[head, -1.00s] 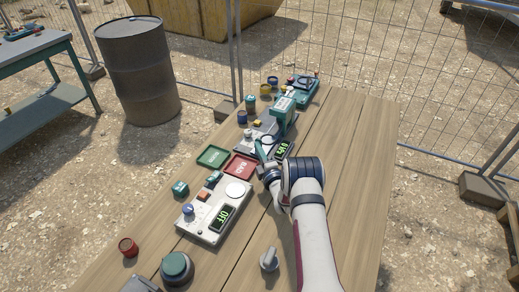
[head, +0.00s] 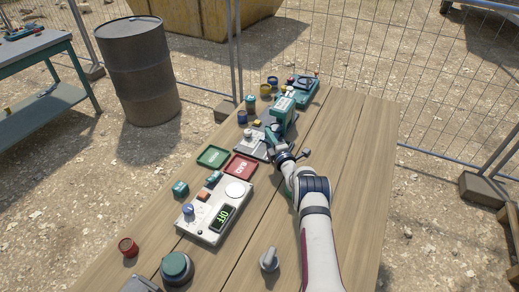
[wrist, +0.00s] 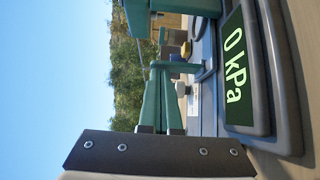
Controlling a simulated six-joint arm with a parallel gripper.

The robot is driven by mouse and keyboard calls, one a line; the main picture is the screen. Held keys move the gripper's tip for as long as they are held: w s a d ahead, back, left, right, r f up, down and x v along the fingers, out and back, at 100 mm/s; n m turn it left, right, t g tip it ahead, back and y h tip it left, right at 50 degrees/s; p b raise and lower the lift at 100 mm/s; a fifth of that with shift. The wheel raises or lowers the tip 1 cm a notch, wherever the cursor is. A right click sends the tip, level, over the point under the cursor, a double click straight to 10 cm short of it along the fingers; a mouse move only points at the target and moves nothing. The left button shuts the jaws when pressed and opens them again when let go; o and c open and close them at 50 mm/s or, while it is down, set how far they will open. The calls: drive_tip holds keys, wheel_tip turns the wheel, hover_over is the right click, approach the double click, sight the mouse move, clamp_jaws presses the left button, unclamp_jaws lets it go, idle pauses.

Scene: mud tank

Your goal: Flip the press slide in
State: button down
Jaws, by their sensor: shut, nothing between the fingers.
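The press (head: 283,106) is a grey base with a teal upright, standing toward the far end of the table. Its display reads 0 kPa in the wrist view (wrist: 234,65). My gripper (head: 272,130) is at the front of the press, low over its base and partly covering it. I cannot make out the slide clearly, nor whether the fingers touch the press.
A white box (head: 214,209) with an OFF display stands nearer, beside a red tray (head: 240,167) and a green tray (head: 213,156). A grey knob (head: 269,259) sits near the front. A teal device (head: 301,88) stands behind the press. The table's right side is clear.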

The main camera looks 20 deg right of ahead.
drive_tip(key=shift+d+r, duration=0.2)
drive_tip(key=shift+d, duration=0.05)
drive_tip(key=s+a, duration=0.2)
drive_tip(key=a, duration=0.1)
drive_tip(key=shift+s+f, duration=0.15)
drive_tip(key=shift+s, duration=0.15)
drive_tip(key=s, duration=1)
drive_tip(key=shift+s+a, duration=0.15)
